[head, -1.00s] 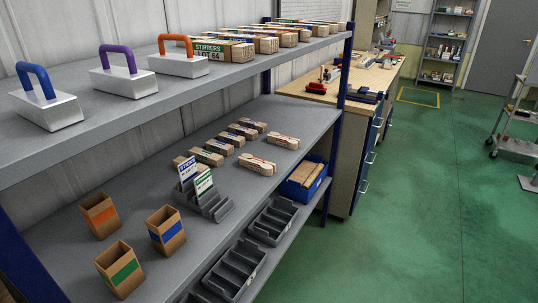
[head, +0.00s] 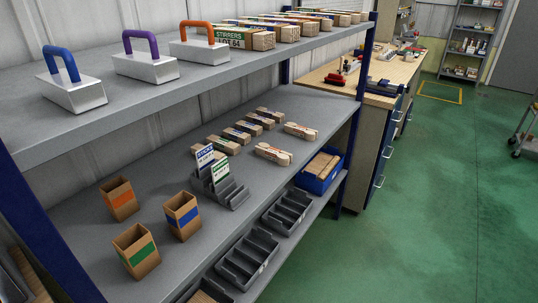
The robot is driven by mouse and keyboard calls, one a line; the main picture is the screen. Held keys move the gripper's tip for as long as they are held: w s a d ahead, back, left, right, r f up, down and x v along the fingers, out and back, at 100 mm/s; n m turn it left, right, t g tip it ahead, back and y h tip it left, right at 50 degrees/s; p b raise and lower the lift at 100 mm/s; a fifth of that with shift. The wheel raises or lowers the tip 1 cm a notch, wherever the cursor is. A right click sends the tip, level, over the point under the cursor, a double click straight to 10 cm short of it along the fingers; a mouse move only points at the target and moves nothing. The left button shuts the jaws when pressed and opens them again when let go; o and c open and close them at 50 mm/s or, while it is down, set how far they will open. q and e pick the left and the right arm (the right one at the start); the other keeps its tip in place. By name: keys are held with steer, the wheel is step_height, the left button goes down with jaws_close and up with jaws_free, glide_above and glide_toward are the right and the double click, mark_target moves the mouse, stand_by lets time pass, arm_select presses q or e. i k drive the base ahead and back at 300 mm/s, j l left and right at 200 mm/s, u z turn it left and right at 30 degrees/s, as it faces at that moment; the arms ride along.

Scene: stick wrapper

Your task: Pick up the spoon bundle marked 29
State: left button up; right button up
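Two pale wooden bundles with red markings and rounded ends, which look like spoons, lie on the middle shelf (head: 160,190). The nearer bundle (head: 273,153) lies right of the upright sign cards, and the farther bundle (head: 300,130) lies close to the shelf's right end. Their marks are too small to read, so I cannot tell which is 29. Neither of my grippers is in view.
Several wrapped stick bundles (head: 236,135) lie in a row behind. A grey rack (head: 235,193) with sign cards and three cardboard cups (head: 183,216) stand to the left. A blue bin (head: 320,172) and grey trays (head: 247,258) sit lower in front. The upper shelf (head: 120,105) overhangs.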

mark_target(282, 158)
steer(key=i+l+u, duration=0.1)
steer(key=u, duration=0.4)
steer(key=i+l+u, duration=0.1)
steer(key=u, duration=0.4)
steer(key=l+u, duration=0.2)
steer(key=u, duration=0.3)
steer(key=l+u, duration=0.25)
steer(key=l, duration=0.45)
steer(key=l+u, duration=0.3)
steer(key=l, duration=0.45)
steer(key=l+u, duration=0.25)
steer(key=l, duration=0.45)
steer(key=k+l+u, duration=0.15)
steer(key=l+u, duration=0.15)
steer(key=l, duration=0.4)
